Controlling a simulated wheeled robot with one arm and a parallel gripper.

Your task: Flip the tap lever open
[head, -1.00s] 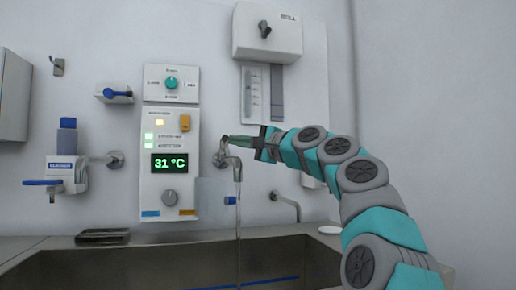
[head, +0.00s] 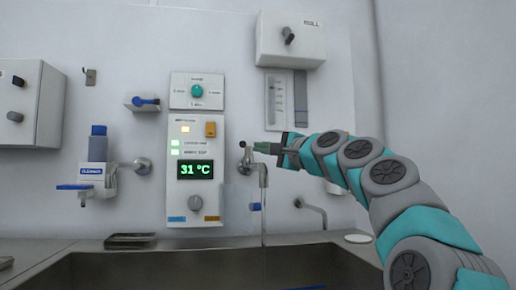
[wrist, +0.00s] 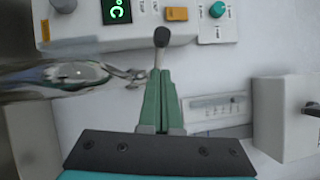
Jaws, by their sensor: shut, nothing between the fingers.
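The metal tap (head: 263,165) sticks out from the wall with its spout pointing down. A thin pale stream shows below the spout in the head view. Its lever, a thin stem with a dark knob (head: 242,144), is at the tap's upper left. My gripper (head: 254,149) has its green fingers together beside the lever, just above the tap. In the wrist view the shut fingertips (wrist: 160,71) meet or overlap the lever's stem, with the dark knob (wrist: 161,37) beyond them. I cannot tell whether they touch. The tap (wrist: 75,74) lies left of them.
A control panel (head: 195,150) reading 31 °C is close left of the tap. A soap dispenser (head: 97,165) hangs further left, and a wall box (head: 291,40) is above. The sink (head: 200,270) is below.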

